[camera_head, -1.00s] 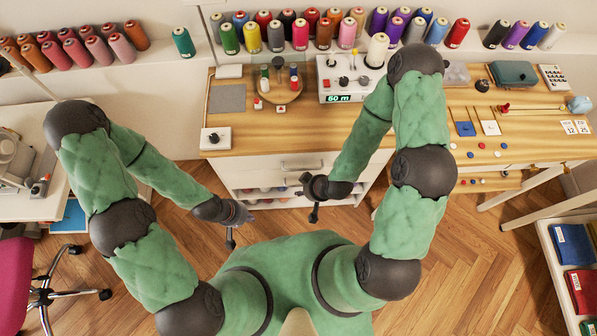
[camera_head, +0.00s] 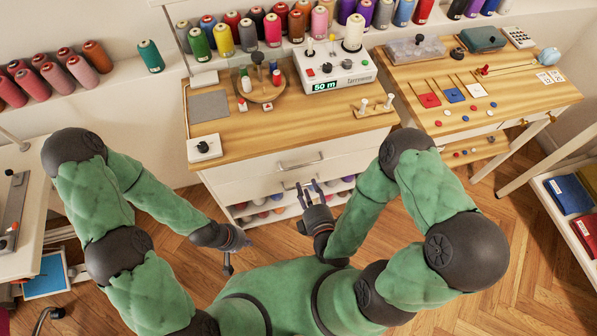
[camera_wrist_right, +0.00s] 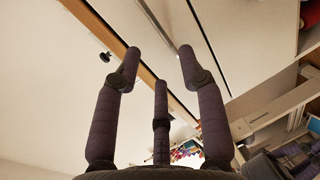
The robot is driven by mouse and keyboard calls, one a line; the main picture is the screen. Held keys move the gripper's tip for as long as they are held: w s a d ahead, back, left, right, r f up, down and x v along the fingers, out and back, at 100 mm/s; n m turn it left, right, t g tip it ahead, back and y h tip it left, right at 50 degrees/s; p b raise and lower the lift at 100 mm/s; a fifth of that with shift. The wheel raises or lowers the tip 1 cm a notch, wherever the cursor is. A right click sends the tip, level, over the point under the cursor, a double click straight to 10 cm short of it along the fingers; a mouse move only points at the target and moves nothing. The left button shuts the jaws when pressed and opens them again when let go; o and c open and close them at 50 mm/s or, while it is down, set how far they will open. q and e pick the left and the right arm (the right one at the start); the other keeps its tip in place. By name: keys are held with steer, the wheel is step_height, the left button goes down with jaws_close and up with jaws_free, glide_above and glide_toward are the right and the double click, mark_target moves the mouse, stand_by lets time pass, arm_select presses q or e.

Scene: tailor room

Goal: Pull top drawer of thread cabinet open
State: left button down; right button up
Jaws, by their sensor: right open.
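The thread cabinet (camera_head: 222,184) is white with a wooden top, standing in the middle of the head view. Its top drawer (camera_head: 258,171) is closed and has a metal bar handle (camera_head: 301,164). My right gripper (camera_head: 308,188) is open and empty, just in front of the drawer front and a little below the handle in the picture. In the right wrist view its fingers (camera_wrist_right: 160,62) are spread towards pale panels; a thin grey bar there may be the handle. My left gripper (camera_head: 238,252) hangs low at the cabinet's front left, away from it; its fingers are too small to judge.
A counter unit (camera_head: 345,84), thread spools on a round stand (camera_head: 259,91) and a small spool rack (camera_head: 373,109) stand on the cabinet top. Open shelves with spools (camera_head: 262,212) lie below the drawers. A second table (camera_head: 450,121) stands right.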

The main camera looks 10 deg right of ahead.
mark_target(299, 166)
steer(key=b+x, duration=0.2)
steer(key=x, duration=0.8)
steer(key=shift+w, duration=0.25)
steer(key=shift+c, duration=0.3)
jaws_close()
